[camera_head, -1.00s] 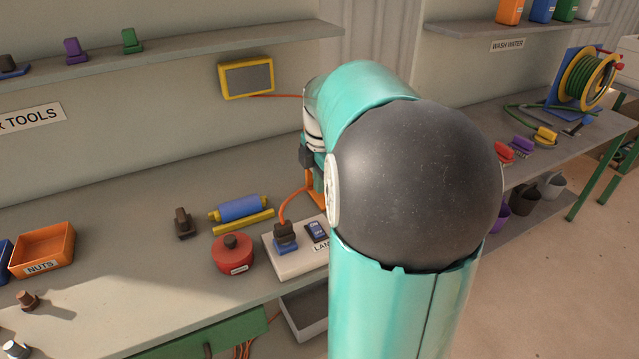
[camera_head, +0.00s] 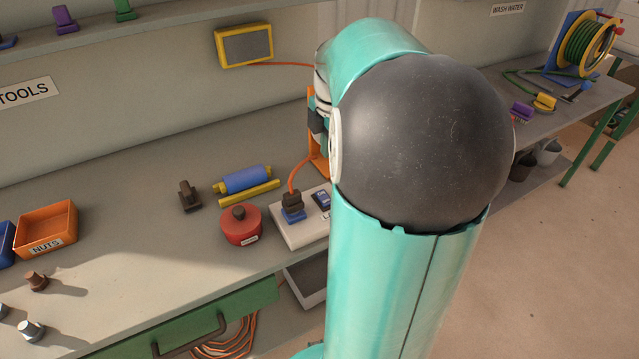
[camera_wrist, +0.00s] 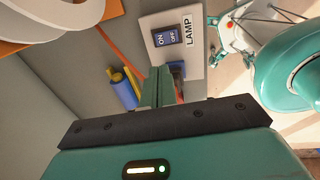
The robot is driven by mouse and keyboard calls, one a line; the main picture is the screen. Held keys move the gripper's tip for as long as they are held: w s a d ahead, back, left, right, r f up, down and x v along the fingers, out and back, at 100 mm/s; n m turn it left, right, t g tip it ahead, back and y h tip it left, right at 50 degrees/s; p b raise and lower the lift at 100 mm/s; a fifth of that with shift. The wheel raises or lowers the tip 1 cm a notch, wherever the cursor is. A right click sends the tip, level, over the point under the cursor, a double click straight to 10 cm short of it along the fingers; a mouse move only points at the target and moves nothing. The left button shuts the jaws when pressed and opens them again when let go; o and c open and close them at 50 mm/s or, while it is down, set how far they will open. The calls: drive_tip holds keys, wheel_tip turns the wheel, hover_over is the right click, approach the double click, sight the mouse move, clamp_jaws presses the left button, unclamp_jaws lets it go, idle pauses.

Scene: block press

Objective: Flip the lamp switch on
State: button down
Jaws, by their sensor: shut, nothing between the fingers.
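The lamp switch (camera_wrist: 166,38) is a dark blue rocker marked ON and OFF. It sits on a white box (camera_wrist: 194,62) labelled LAMP. In the head view the switch (camera_head: 321,199) shows beside a plug (camera_head: 292,206) with an orange cord, at the edge of my arm, which hides the box's right part. My gripper (camera_wrist: 163,74) is shut and empty in the wrist view. Its fingertips appear just below the switch in that picture; the gap to it cannot be judged. A yellow-framed grey panel (camera_head: 244,46) on the wall has an orange cord.
A red round container (camera_head: 241,226), a brown knobbed piece (camera_head: 189,197) and a blue roller (camera_head: 246,179) stand left of the box. An orange NUTS bin (camera_head: 46,229) is farther left. A green drawer (camera_head: 190,322) is below the bench.

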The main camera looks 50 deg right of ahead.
approach(320, 193)
drive_tip(key=f, duration=0.4)
drive_tip(key=w+f, duration=0.1)
drive_tip(key=f, duration=0.1)
drive_tip(key=shift+d+f, duration=0.2)
drive_tip(key=shift+f, duration=0.15)
